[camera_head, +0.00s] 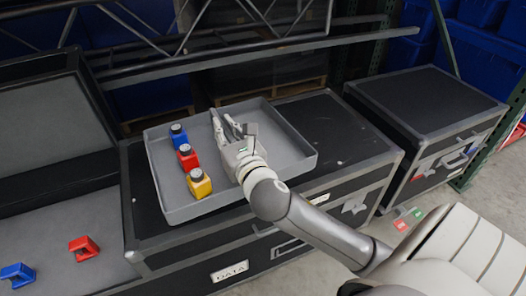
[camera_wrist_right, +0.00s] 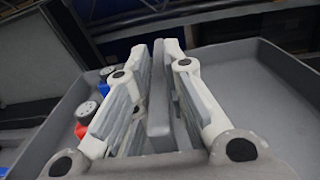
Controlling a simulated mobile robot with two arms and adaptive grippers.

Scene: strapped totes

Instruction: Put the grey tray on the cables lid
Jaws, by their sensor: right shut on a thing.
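The grey tray (camera_head: 180,208) rests on the black lid of the case labelled DATA (camera_head: 230,271). A blue (camera_head: 178,136), a red (camera_head: 186,157) and a yellow container (camera_head: 199,184) stand in a row along its left part. My right gripper (camera_head: 232,124) reaches into the tray right of them. In the wrist view my right gripper (camera_wrist_right: 168,60) is shut on an upright grey piece (camera_wrist_right: 159,105) that seems part of the tray (camera_wrist_right: 265,85). No label reading cables shows. My left gripper is not in view.
Another closed black case (camera_head: 425,100) stands to the right with a bare lid. At left, an open case (camera_head: 60,235) holds a red (camera_head: 84,248) and a blue piece (camera_head: 17,274). A metal truss (camera_head: 200,45) crosses behind. Red and green items (camera_head: 408,218) lie right of the DATA case.

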